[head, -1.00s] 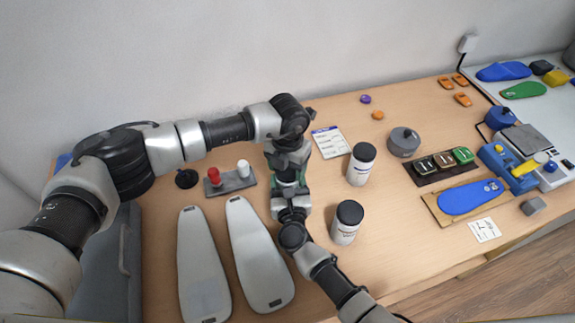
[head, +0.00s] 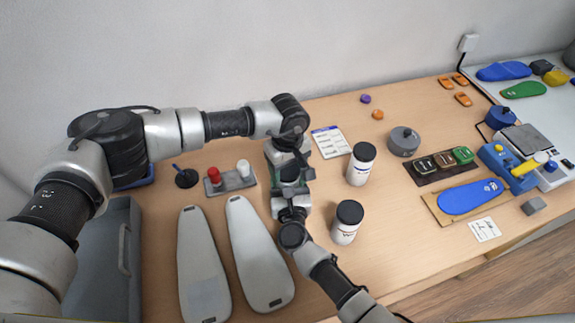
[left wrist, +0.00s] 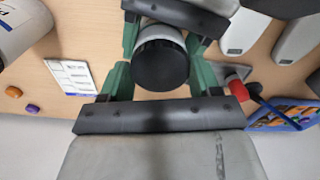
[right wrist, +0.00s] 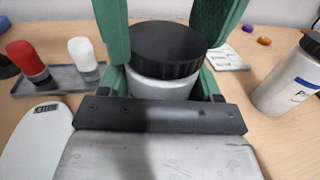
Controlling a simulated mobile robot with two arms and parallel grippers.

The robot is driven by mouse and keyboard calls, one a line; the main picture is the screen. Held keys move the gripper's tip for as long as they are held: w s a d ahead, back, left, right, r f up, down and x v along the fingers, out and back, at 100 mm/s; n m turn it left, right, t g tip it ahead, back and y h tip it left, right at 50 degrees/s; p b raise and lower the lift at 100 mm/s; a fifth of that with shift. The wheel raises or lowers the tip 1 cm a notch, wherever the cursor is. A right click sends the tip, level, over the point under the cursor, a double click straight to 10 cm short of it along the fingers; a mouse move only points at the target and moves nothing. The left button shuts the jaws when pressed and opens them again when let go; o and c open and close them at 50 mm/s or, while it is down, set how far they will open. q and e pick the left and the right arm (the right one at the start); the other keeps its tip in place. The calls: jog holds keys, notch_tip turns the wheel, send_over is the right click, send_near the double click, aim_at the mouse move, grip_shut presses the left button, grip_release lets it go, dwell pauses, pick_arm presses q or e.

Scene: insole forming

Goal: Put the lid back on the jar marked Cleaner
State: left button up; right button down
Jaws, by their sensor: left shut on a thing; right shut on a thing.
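A white jar (right wrist: 160,86) stands between my two grippers, with a black ribbed lid (right wrist: 166,50) on its top. Its label is hidden, so I cannot read its marking. In the left wrist view, I see the lid (left wrist: 160,65) from above between the green fingers of my left gripper (left wrist: 160,72), which is shut on it. My right gripper (right wrist: 160,80) is shut on the jar body below, from the front side. In the head view, my left gripper (head: 290,170) and right gripper (head: 291,190) meet and hide most of the jar.
Two other black-lidded white jars (head: 361,165) (head: 346,223) stand to the right. A tray (head: 231,182) with red and white bottles and two pale insole forms (head: 203,265) (head: 259,255) are to the left. A printed card (head: 330,142) lies behind.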

pick_arm(q)
jog(key=m, duration=0.6)
jog(key=shift+m, duration=0.3)
jog(key=m, duration=0.4)
jog(key=shift+w, duration=0.1)
jog(key=o, duration=1)
jog(key=shift+c, duration=0.2)
notch_tip(320, 180, up, 12)
pick_arm(e)
jog(key=shift+c, duration=0.6)
grip_release()
